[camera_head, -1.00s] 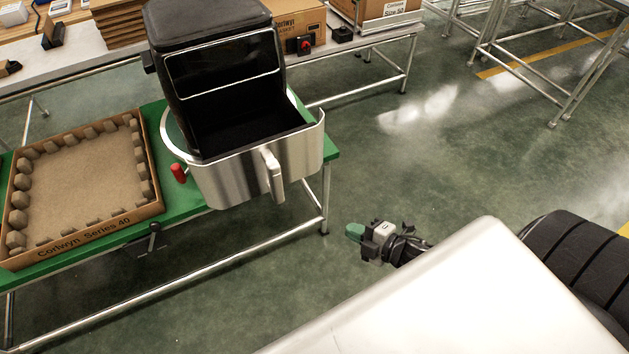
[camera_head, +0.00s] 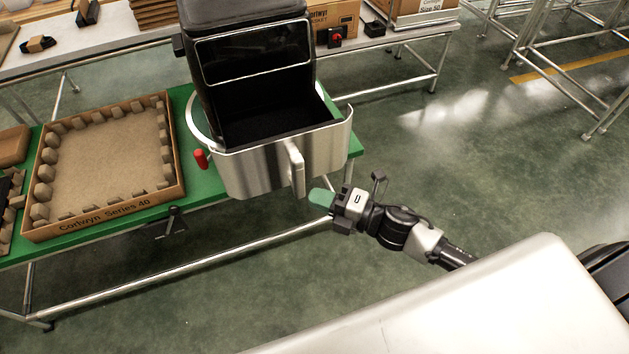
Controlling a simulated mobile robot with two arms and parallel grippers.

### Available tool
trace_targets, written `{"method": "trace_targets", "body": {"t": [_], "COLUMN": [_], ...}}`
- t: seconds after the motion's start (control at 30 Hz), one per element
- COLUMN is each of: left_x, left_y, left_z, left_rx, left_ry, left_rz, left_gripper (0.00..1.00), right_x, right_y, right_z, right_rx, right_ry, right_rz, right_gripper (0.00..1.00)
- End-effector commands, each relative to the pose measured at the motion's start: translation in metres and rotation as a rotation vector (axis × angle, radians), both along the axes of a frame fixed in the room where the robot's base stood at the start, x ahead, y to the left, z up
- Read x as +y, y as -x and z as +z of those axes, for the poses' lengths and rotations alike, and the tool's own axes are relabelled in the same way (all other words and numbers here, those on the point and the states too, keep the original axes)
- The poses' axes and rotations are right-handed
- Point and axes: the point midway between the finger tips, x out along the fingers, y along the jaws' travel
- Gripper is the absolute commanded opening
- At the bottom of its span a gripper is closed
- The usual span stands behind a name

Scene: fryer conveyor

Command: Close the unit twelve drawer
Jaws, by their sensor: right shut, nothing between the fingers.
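The air fryer unit (camera_head: 255,58) stands on the green table, black on top. Its silver-fronted drawer (camera_head: 247,170) is pulled out toward me, with the dark inside showing. The drawer's handle (camera_head: 296,168) sticks out at the front. My right gripper (camera_head: 322,198) is shut and empty, its green fingertips pointing left, just right of and slightly below the handle. A small gap seems to lie between them, though touching cannot be ruled out. My left gripper is not in view.
An open cardboard tray (camera_head: 110,217) with padded edges lies on the green table (camera_head: 205,197) left of the fryer. A red knob (camera_head: 201,159) sits beside the drawer. A back table holds boxes (camera_head: 335,20).

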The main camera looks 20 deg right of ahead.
Motion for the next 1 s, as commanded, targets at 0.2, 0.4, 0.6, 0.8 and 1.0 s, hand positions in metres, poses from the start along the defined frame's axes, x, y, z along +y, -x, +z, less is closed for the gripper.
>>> {"method": "trace_targets", "body": {"t": [0.2,0.4,0.6,0.8,1.0], "left_x": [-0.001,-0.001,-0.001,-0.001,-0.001], "left_y": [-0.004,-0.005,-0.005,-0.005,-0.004], "left_z": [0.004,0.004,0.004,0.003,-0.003], "left_rx": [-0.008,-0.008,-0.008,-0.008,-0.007], "left_ry": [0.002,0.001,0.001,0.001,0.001], "left_rz": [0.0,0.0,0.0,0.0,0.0], "left_gripper": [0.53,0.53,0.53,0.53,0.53], "right_x": [-0.001,-0.001,-0.001,-0.001,-0.001], "right_y": [-0.03,-0.037,-0.037,-0.041,-0.064], "right_z": [0.0,-0.001,-0.001,-0.001,-0.001], "right_rx": [0.001,0.001,0.002,0.001,-0.002], "right_ry": [0.002,0.001,0.001,0.001,0.002], "right_rz": [-0.003,-0.002,-0.002,-0.003,-0.004], "right_gripper": [0.0,0.0,0.0,0.0,0.0]}}
